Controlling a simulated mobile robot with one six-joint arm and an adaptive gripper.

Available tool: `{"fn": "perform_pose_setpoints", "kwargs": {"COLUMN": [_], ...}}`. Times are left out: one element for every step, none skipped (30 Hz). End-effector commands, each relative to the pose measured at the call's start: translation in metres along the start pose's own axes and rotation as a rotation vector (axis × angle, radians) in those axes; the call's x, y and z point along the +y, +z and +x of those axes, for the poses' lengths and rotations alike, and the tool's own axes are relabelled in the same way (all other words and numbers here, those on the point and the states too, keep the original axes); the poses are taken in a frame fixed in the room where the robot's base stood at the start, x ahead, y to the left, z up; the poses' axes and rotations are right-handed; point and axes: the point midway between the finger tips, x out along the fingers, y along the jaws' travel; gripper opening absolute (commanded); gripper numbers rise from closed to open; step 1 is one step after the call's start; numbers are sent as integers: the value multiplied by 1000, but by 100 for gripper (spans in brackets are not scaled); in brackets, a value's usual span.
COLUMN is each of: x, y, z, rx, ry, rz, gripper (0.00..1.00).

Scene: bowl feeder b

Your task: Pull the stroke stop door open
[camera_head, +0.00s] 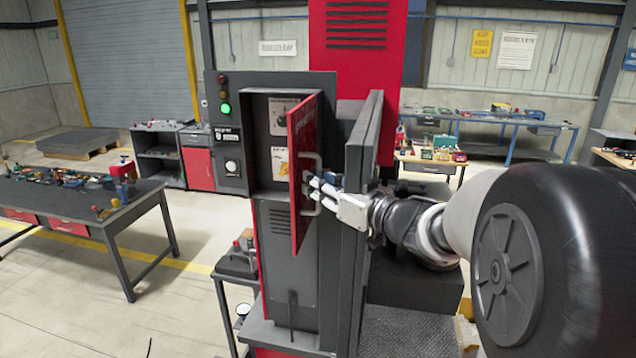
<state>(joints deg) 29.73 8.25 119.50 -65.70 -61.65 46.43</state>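The stroke stop door (306,170) is a narrow red panel on the front of the grey and red machine. It stands swung out from the cabinet, with the opening showing on its left. A pale vertical bar handle (312,158) is on the door's right-hand face. My gripper (316,188) reaches in from the right at the middle of this handle. Its pale fingers look closed around the bar, though the exact contact is small in the view.
A thick grey panel (366,150) stands upright close to my gripper, just behind it. A control panel (228,135) with a lit green button is left of the opening. A workbench (140,207) with tools stands at left. Floor between bench and machine is mostly clear.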

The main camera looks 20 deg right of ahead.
Motion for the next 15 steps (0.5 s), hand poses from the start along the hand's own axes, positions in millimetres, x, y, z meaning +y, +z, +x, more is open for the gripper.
{"fn": "perform_pose_setpoints", "kwargs": {"x": [0,0,0,0,0,0,0,1,1,1,1,1,1,1,1], "y": [-1,-1,-1,-1,-2,-2,-2,-2,-2,-2,-2,-2,-2,-2,-2], "z": [0,0,0,0,0,0,0,0,0,0,0,0,0,-1,-4], "rx": [1,2,2,2,3,3,3,3,3,3,4,4,4,4,4], "ry": [0,1,1,1,1,1,1,1,1,1,2,2,2,2,3], "rz": [-1,-1,-2,-2,-2,-2,-3,-3,-3,-3,-3,-3,-3,-4,-4], "gripper": [22,24,27,29,29,29,29,29,29,29,29,29,29,29,29]}}
